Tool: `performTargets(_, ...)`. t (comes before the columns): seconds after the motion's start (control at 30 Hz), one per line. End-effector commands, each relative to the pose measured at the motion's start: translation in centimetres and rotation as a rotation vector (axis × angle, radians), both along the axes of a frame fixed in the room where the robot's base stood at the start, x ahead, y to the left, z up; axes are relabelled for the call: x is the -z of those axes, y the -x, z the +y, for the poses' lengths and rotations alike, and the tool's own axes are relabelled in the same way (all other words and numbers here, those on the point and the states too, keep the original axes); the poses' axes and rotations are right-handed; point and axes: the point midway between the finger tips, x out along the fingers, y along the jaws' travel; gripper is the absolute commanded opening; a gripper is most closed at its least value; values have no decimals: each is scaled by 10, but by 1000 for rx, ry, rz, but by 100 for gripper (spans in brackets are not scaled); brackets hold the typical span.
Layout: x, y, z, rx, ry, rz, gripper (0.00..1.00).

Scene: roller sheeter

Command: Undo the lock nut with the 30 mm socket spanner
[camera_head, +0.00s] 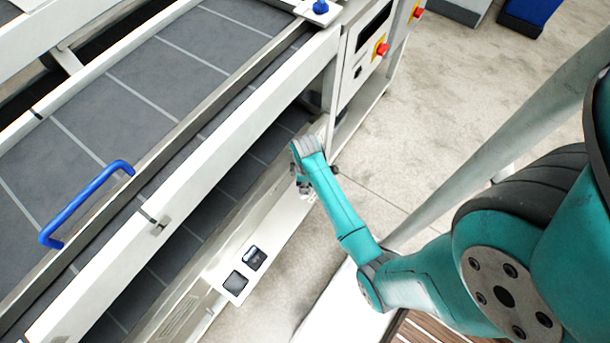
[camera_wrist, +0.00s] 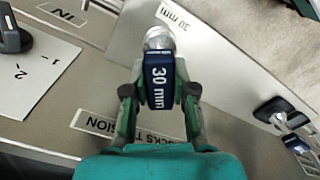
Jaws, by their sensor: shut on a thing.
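In the wrist view my gripper (camera_wrist: 158,92) is shut on the dark blue body of the 30 mm socket spanner (camera_wrist: 158,72), with a finger on each side. White lettering on the body reads "30 mm". The spanner's silver socket head (camera_wrist: 158,39) points to the top of the picture, against a pale plate (camera_wrist: 205,50) marked "30 mm". I cannot tell whether the socket sits on anything. I cannot make out the lock nut in either view. In the head view my gripper (camera_head: 303,184) is small beside the machine's lower beam, and the spanner is not clear there.
A black knob (camera_wrist: 12,38) with a numbered scale and a partly covered label (camera_wrist: 98,124) lie left and below. Another blue-labelled tool (camera_wrist: 292,140) is at right. The sheeter's belt (camera_head: 190,60), blue handle (camera_head: 85,203) and red button (camera_head: 382,49) show in the head view.

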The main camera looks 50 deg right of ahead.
Motion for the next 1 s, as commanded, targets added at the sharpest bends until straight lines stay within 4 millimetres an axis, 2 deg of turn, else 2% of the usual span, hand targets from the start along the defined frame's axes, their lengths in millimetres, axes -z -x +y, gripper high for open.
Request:
performTargets(0.23, 0, -1, 0, -122, 0, -1, 0)
performTargets(1.0, 0, 0, 0, -4, 1, -1, 0)
